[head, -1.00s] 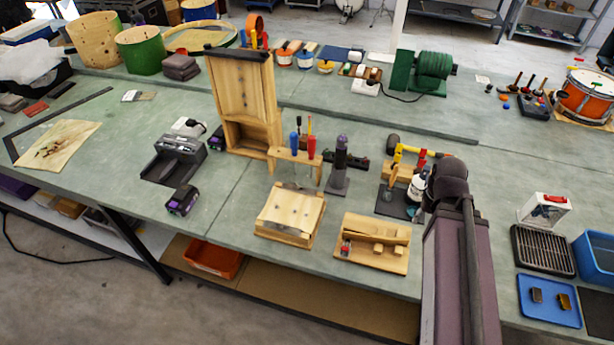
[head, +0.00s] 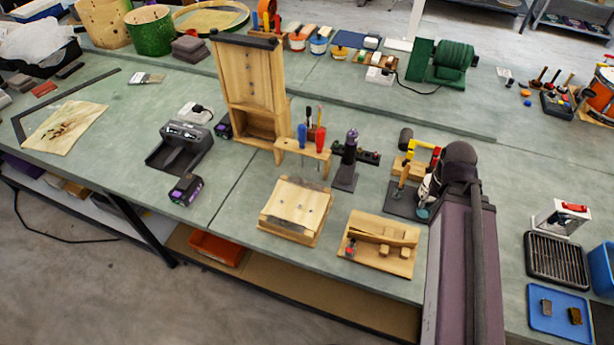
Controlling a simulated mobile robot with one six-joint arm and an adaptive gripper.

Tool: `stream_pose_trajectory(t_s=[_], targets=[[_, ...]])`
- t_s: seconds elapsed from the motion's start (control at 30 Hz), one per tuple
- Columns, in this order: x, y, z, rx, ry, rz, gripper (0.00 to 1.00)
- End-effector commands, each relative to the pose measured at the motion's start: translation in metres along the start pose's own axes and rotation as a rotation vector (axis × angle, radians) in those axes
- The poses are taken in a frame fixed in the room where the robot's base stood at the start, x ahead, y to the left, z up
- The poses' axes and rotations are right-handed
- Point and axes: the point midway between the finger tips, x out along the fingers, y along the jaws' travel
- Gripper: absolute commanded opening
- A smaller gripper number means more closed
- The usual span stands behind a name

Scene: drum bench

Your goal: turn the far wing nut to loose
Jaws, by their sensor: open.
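No wing nut can be told for sure at this size. A pale wooden jig (head: 296,208) on the near bench has small shiny metal bits on its top, too small to identify. To its right a wooden board (head: 372,261) carries a bar, small wooden blocks and a small red and dark piece. My arm rises at the right and covers part of the bench. I cannot make out my gripper or its fingers. A white and dark thing (head: 427,188) shows beside my arm, partly covered; I cannot tell what it is.
Behind the jig stand a tall wooden case (head: 252,85), a screwdriver rack (head: 303,151) and a dark upright tool (head: 349,155). A charger (head: 181,147) and a battery (head: 186,189) lie left. A blue tray (head: 553,322) lies right.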

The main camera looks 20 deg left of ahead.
Motion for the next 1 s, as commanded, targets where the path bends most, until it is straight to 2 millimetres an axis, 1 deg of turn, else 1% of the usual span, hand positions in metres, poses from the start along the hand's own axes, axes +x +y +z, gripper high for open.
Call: stream_pose_trajectory(t_s=[0.27,0.37,0.47,0.57,0.67,0.87,1.0], targets=[[-0.001,-0.002,-0.002,-0.001,0.000,0.000,0.53],[-0.002,-0.008,-0.006,-0.006,0.000,0.000,0.53],[-0.004,-0.020,-0.013,-0.012,0.000,0.000,0.53],[-0.008,-0.038,-0.022,-0.026,0.000,0.000,0.53],[-0.012,-0.062,-0.033,-0.038,0.000,0.000,0.53],[-0.022,-0.125,-0.054,-0.063,0.000,-0.001,0.53],[-0.029,-0.172,-0.064,-0.081,0.001,-0.001,0.53]])
